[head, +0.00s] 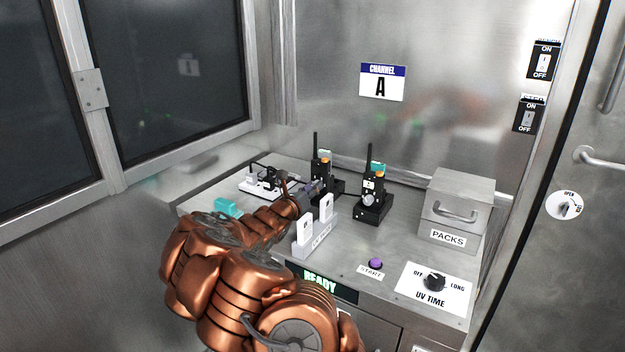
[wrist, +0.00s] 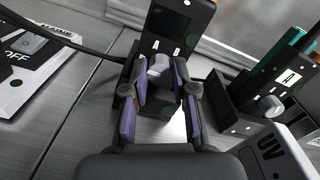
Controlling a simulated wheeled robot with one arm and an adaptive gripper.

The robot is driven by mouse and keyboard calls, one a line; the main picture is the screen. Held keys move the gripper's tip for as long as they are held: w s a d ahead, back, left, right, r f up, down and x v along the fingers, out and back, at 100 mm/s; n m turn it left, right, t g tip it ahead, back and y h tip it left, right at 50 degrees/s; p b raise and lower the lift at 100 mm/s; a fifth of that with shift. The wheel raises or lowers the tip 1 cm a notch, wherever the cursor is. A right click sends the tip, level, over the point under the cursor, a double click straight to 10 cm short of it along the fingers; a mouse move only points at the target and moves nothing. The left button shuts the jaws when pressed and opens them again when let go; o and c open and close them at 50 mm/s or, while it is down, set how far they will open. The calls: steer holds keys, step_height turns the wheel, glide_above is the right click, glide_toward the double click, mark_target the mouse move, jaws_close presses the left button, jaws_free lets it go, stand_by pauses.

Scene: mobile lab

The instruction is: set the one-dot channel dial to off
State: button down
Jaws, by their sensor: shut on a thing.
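The nearer radio (wrist: 168,28) in the wrist view is a black upright unit with a dark screen and small white marks, standing in a black base. Its grey dial (wrist: 159,68) sits between my gripper's purple fingers (wrist: 160,85), which are shut on it. In the head view my gripper (head: 312,188) reaches the front of the left radio (head: 323,170), partly covering it. A second radio (head: 373,190), with a pale dial and white label, stands to the right; it also shows in the wrist view (wrist: 275,85). I cannot read dots or the held dial's setting.
A mains switch plate (wrist: 30,60) and cable lie left of the held dial. A PACKS box (head: 457,205), purple START button (head: 375,264) and UV TIME dial (head: 434,281) are to the right.

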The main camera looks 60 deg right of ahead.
steer(key=shift+n+p, duration=0.3)
steer(key=shift+p, duration=0.15)
steer(key=c, duration=1.2)
jaws_free()
steer(key=shift+a, duration=0.6)
steer(key=shift+s+a, duration=0.2)
steer(key=shift+a, duration=2.5)
steer(key=shift+s+a, duration=0.15)
steer(key=shift+a, duration=2.55)
